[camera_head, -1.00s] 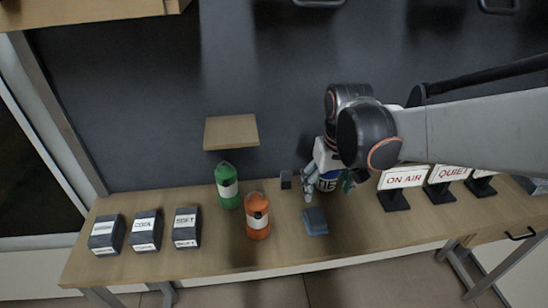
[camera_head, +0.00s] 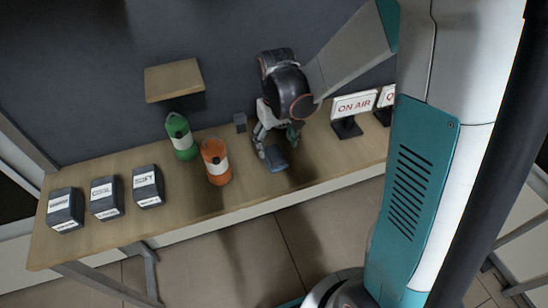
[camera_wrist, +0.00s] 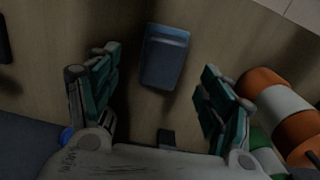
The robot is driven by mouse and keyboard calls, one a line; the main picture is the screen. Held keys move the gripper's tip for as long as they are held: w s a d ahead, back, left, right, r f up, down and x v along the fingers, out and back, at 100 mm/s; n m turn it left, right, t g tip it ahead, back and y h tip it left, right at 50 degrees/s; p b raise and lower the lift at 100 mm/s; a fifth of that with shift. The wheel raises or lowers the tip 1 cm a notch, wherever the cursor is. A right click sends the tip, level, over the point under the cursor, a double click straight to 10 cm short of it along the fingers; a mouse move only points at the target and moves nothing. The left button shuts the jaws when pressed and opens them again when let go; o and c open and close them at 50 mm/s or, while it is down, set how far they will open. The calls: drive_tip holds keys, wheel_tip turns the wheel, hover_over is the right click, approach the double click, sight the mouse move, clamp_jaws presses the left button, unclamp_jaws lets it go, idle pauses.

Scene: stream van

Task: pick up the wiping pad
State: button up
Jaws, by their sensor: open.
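The wiping pad (camera_head: 275,159) is a small blue-grey block lying on the wooden table. It also shows in the wrist view (camera_wrist: 164,58), near the top middle, beyond and between my fingertips. My gripper (camera_head: 277,148) is open and low over the table at the pad's far side. In the wrist view my gripper's two teal-padded fingers (camera_wrist: 158,85) are spread wide with nothing between them at the near end. Whether a finger touches the pad cannot be told.
An orange bottle (camera_head: 216,160) stands left of the pad, with a green bottle (camera_head: 181,137) behind it. A small dark block (camera_head: 240,122) sits behind. Three labelled dark boxes (camera_head: 106,198) stand at left. An ON AIR sign (camera_head: 352,108) stands at right. A wooden shelf (camera_head: 173,80) overhangs the back.

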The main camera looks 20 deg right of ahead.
sight(274, 152)
drive_tip(key=shift+w+a+f+b, duration=0.15)
drive_tip(key=shift+f+b, duration=0.65)
drive_tip(key=shift+f, duration=1.95)
drive_tip(key=shift+r, duration=0.1)
drive_tip(key=shift+c, duration=0.3)
drive_tip(key=c, duration=1.1)
